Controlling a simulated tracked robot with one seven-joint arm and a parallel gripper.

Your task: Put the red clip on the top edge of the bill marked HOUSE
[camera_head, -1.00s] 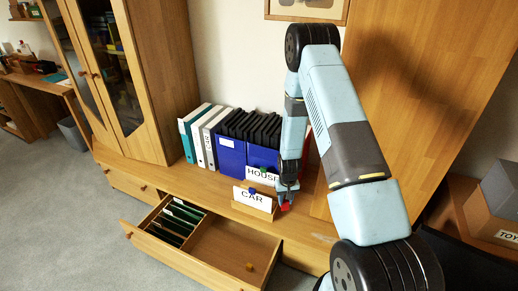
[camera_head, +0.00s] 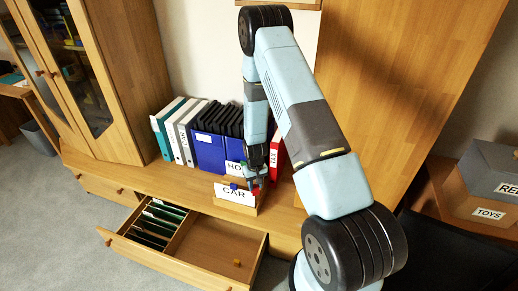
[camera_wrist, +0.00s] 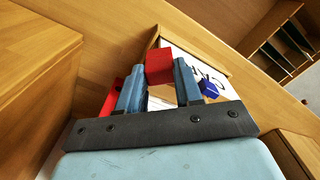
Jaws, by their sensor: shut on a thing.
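My gripper (camera_wrist: 159,84) is shut on the red clip (camera_wrist: 159,66), which sticks out between the fingertips; the clip also shows small in the head view (camera_head: 256,190). The white bill marked HOUSE (camera_head: 234,169) stands behind the CAR bill; only "HO" shows, and my arm covers its right part. The bill marked CAR (camera_head: 232,196) stands in a wooden holder (camera_head: 246,209) in front, with a blue clip (camera_wrist: 209,88) on it. The red clip is near the right end of the CAR bill. I cannot tell whether it touches anything.
Blue binders (camera_head: 209,152), white and teal binders and a red binder (camera_head: 277,160) stand behind on the cabinet top. A tall wood panel (camera_head: 400,90) stands right of my arm.

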